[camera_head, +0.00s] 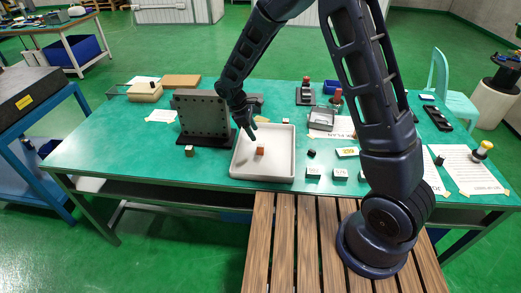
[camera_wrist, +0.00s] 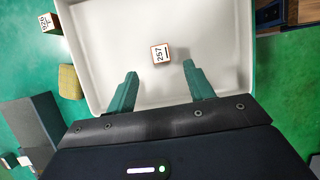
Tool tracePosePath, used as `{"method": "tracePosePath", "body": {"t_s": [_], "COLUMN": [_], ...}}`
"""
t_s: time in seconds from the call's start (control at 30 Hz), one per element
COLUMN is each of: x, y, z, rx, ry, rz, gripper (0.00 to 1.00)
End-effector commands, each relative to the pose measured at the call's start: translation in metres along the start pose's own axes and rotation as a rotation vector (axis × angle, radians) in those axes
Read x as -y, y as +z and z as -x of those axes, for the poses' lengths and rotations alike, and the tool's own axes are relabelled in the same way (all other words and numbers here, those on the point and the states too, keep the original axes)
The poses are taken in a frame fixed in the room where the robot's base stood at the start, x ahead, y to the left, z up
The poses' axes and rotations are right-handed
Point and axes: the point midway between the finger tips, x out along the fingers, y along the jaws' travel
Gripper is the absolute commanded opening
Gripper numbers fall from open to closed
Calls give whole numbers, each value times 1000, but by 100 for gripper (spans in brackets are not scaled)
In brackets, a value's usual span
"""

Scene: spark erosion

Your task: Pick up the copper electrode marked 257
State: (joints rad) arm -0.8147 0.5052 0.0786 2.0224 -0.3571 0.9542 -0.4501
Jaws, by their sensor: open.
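The copper electrode marked 257 (camera_wrist: 160,54) is a small block with a white label on top, standing in a pale shallow tray (camera_wrist: 98,50). In the head view the electrode (camera_head: 261,150) shows a copper-brown side, and the tray (camera_head: 240,172) lies on the green table. My gripper (camera_wrist: 157,72) is open and empty; its two green fingers point toward the electrode, one to each side of and short of it in the wrist view. In the head view my gripper (camera_head: 252,135) hangs over the tray, behind the electrode. Its fingertips are small there.
A block with a partly readable label (camera_wrist: 46,23) stands outside the tray. A dark perforated plate (camera_head: 202,115) stands upright left of the tray. Small dark labelled blocks (camera_head: 313,172) stand to the right. A grey open box (camera_head: 321,118) is behind them.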

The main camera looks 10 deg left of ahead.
Motion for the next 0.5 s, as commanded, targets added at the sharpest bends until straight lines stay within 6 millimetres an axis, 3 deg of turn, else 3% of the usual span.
{"method": "tracePosePath", "body": {"t_s": [0.2,0.5], "x": [1,1], "y": [0,-1], "z": [-32,-52], "rx": [2,2], "ry": [-1,-1], "rz": [0,-1], "gripper": [53,53]}}
